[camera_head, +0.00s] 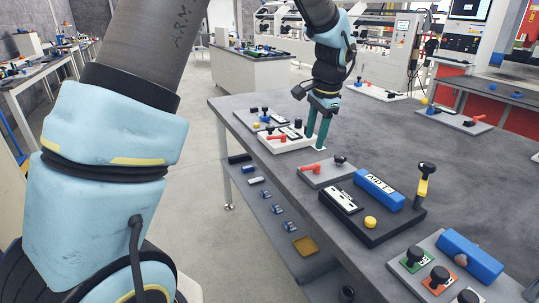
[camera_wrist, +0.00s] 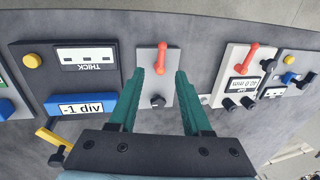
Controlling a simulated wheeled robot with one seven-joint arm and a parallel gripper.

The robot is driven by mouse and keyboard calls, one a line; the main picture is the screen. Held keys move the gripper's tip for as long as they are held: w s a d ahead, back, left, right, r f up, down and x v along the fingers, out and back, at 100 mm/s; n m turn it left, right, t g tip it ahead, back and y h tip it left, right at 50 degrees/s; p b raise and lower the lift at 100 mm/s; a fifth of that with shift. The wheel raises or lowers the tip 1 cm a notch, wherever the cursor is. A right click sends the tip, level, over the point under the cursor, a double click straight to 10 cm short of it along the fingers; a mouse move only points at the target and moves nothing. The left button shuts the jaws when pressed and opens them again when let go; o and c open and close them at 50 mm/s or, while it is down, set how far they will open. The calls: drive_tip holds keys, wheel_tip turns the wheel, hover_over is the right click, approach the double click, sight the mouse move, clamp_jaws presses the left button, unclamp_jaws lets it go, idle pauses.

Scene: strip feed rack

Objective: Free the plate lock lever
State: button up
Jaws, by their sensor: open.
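A small grey plate carries a red lever (camera_head: 312,168) and a black knob (camera_head: 340,159). It stands near the table's left edge. No label shows on it, so I cannot tell by name whether this is the plate lock lever. My gripper (camera_head: 317,143) points down, open and empty, just beyond this plate in the head view. In the wrist view the green fingers (camera_wrist: 166,73) reach toward the grey plate (camera_wrist: 143,59), with the red lever (camera_wrist: 161,58) and black knob (camera_wrist: 158,101) seen between them. I see no contact with the lever.
A white panel (camera_head: 304,146) with another red lever (camera_head: 277,139) stands close beside the fingers. On the other side is a black base (camera_head: 375,238) with a blue block (camera_head: 380,189), yellow button (camera_head: 370,222) and upright yellow-black handle (camera_head: 424,185). The table's right middle (camera_head: 420,145) is clear.

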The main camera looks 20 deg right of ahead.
sight(307, 167)
drive_tip(key=f+p, duration=0.1)
drive_tip(key=f, duration=0.2)
drive_tip(key=w+f+p, duration=0.1)
drive_tip(key=f, duration=0.3)
drive_tip(key=w+f, duration=0.1)
drive_tip(key=f, duration=0.2)
drive_tip(key=shift+w+a+f+p, duration=0.2)
drive_tip(key=shift+f+p, duration=0.1)
drive_tip(key=shift+p, duration=0.1)
drive_tip(key=shift+c, duration=0.3)
clamp_jaws()
